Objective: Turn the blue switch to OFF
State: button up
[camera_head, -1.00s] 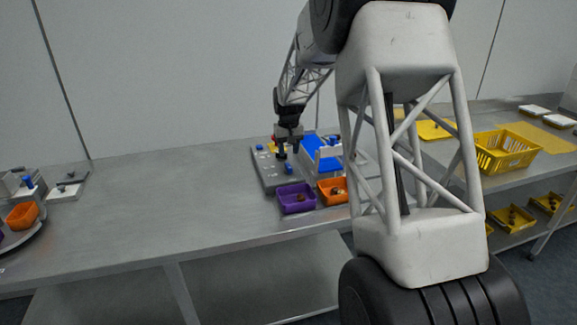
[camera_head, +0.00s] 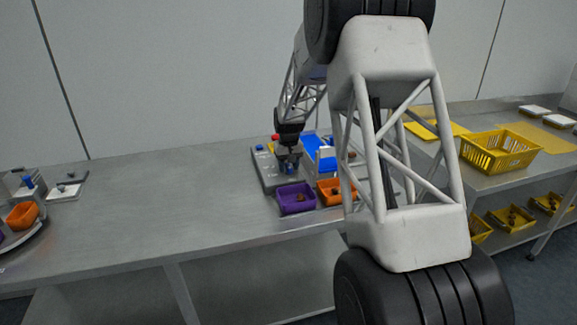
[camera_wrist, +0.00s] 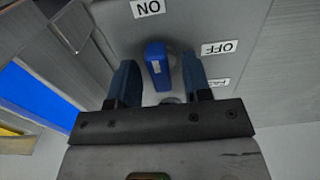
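The blue switch (camera_wrist: 157,65) stands on a grey panel (camera_wrist: 190,22) in the wrist view, its long handle aimed up the picture near the ON label (camera_wrist: 148,8). The OFF label (camera_wrist: 219,48) is to its right. My gripper (camera_wrist: 160,75) is open, with one dark finger on each side of the switch and visible gaps between. In the head view my gripper (camera_head: 288,165) is low over the front part of the grey panel (camera_head: 262,172), and the blue switch is mostly hidden there.
A purple bin (camera_head: 296,209) and an orange bin (camera_head: 326,198) stand just in front of the panel. A blue surface (camera_head: 318,150) lies right of the panel, also seen in the wrist view (camera_wrist: 38,97).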

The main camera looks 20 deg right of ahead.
grip_shut()
jog(key=shift+m, duration=0.4)
jog(key=m, duration=0.8)
jog(key=shift+m, duration=0.3)
jog(key=m, duration=0.4)
jog(key=shift+m, duration=2.3)
